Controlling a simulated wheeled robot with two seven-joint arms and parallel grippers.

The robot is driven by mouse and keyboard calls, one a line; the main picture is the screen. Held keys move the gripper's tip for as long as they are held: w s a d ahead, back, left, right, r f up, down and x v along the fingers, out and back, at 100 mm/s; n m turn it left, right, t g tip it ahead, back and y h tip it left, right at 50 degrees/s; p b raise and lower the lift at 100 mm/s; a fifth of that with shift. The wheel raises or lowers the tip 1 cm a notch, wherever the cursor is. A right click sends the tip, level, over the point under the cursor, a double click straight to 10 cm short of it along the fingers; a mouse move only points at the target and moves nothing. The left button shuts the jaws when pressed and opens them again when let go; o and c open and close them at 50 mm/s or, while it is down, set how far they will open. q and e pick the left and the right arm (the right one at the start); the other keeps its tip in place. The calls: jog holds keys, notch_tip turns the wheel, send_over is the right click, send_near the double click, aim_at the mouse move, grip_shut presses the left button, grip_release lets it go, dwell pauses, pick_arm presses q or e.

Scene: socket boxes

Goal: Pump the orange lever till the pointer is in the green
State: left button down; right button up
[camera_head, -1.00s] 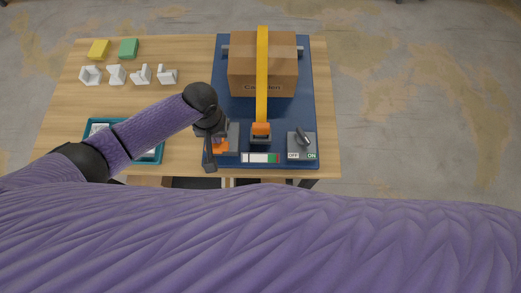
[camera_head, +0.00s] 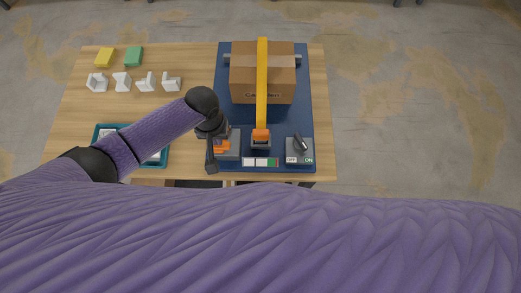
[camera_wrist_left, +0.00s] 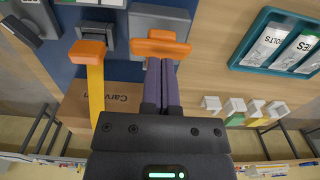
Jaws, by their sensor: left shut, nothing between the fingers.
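An orange lever handle (camera_head: 222,147) sits on a grey box at the front left of the blue board. In the left wrist view its orange bar (camera_wrist_left: 160,45) lies just beyond my fingertips. My left gripper (camera_head: 211,166) is beside the handle, pointing down; it also shows in the left wrist view (camera_wrist_left: 161,64). Its fingers are shut with nothing between them; whether they touch the bar I cannot tell. The gauge strip (camera_head: 260,162) at the board's front edge has white, green and red parts. Its pointer is too small to place surely. My right gripper is not in view.
A yellow strap (camera_head: 262,80) with an orange end piece (camera_head: 261,136) crosses a cardboard box (camera_head: 240,87). An OFF/ON switch (camera_head: 299,146) stands at the right. A teal tray (camera_head: 97,135) lies left; white holders and yellow and green blocks stand behind it.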

pick_arm(q)
jog(key=shift+f+b, duration=0.15)
jog(key=shift+b, duration=0.15)
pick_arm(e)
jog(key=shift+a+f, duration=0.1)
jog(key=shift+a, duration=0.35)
pick_arm(q)
jog(key=shift+f+b, duration=0.5)
jog(key=shift+f, duration=0.15)
jog(key=shift+f+b, duration=0.9)
jog(key=shift+f, duration=0.3)
jog(key=shift+s+f+b, duration=0.1)
jog(key=shift+f+b, duration=0.6)
jog(key=shift+f, duration=0.2)
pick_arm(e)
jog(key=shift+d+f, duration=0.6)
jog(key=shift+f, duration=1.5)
pick_arm(q)
notch_tip(320, 180, up, 6)
jog(key=p, duration=0.6)
jog(key=shift+r+p, duration=0.1)
jog(key=shift+p, duration=0.25)
jog(key=shift+f, duration=0.25)
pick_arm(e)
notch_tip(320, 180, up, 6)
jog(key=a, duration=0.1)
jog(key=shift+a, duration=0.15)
pick_arm(q)
jog(key=shift+b, duration=0.3)
